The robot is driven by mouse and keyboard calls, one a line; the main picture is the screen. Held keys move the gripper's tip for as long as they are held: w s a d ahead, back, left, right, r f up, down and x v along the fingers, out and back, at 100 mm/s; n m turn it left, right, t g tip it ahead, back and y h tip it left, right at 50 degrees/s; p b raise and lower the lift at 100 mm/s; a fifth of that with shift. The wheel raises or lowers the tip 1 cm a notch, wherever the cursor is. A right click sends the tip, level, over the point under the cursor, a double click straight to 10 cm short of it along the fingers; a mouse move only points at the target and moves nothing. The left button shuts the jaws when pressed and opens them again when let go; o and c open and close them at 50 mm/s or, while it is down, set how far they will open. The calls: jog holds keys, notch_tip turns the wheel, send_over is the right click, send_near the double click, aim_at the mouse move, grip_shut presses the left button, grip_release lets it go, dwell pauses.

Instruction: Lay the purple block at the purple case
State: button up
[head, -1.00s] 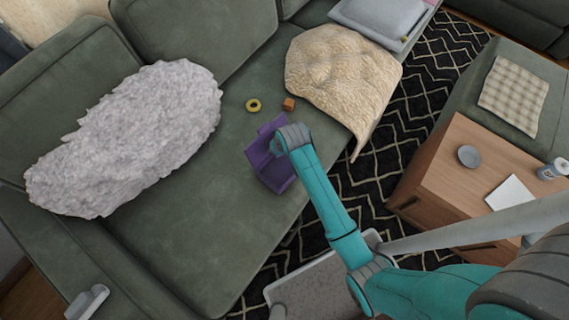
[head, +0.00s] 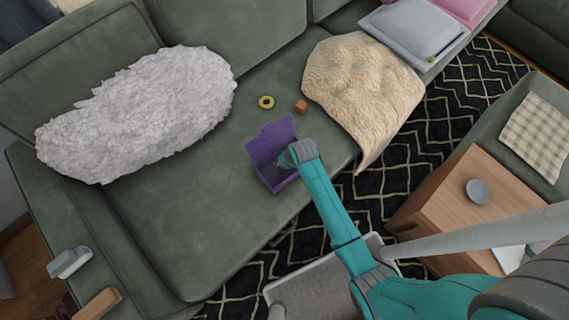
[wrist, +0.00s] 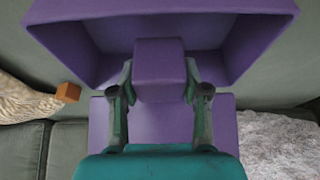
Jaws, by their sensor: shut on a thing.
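The purple case (head: 262,150) sits open on the green sofa seat, its lid raised at the back. In the wrist view the case (wrist: 262,50) spans the top of the picture, with a purple panel (wrist: 160,122) below. My gripper (wrist: 160,82) is shut on the purple block (wrist: 160,62), one finger on each side. The block shows in front of the case opening; I cannot tell whether it touches the case. In the head view my gripper (head: 284,160) is over the case, and the block is hidden behind my arm.
A grey fluffy cushion (head: 140,115) is at left, a beige throw (head: 362,92) at right. A wooden table (head: 440,185) stands further right.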

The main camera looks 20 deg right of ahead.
jog(key=shift+f, duration=2.25)
jog(key=o, duration=1.1)
jog(key=shift+f, duration=0.1)
jog(key=shift+o, duration=0.2)
jog(key=v, duration=1.2)
